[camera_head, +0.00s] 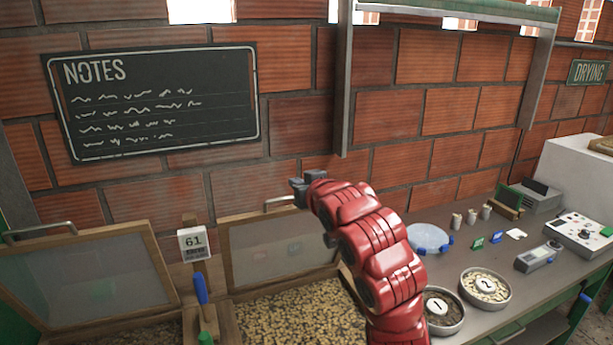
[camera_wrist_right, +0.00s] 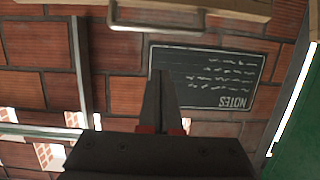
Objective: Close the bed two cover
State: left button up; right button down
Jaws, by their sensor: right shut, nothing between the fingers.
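Two framed, glazed bed covers stand raised and tilted back: the left cover (camera_head: 85,275) and the right cover (camera_head: 272,250). I see no label telling which is bed two. The right cover has a metal handle (camera_head: 279,202) on its top edge; beans (camera_head: 290,318) lie in the bed below it. My right gripper (camera_head: 300,184) is shut and empty, up by the right cover's top edge, just right of the handle in the head view. In the right wrist view its fingertips (camera_wrist_right: 161,74) point at the wall, with a handle (camera_wrist_right: 155,20) beyond them. My left gripper is out of view.
On the right, a worktop (camera_head: 463,262) holds bean trays (camera_head: 485,287), a blue dish (camera_head: 429,238) and devices (camera_head: 583,233). A metal frame post (camera_head: 343,85) rises behind my right arm.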

jog(key=shift+g, duration=0.3)
jog(key=p+x, duration=0.2)
jog(key=x, duration=0.1)
jog(key=p+x, duration=0.1)
jog(key=x, duration=0.2)
jog(key=p+x, duration=0.2)
jog(key=shift+w+d+r+p, duration=0.15)
jog(key=shift+w+p, duration=0.2)
jog(key=shift+w, duration=0.2)
jog(key=shift+s+d+f+h+p, duration=0.25)
jog(key=shift+s+f+h+p, duration=0.05)
jog(key=shift+s+f+p, duration=0.15)
jog(key=shift+s+d+f+p, duration=0.15)
jog(key=shift+s+f+p, duration=0.15)
jog(key=shift+s+p, duration=0.25)
jog(key=shift+s+d+f, duration=0.15)
jog(key=shift+s+f, duration=0.3)
jog(key=shift+s, duration=0.15)
jog(key=shift+f, duration=0.1)
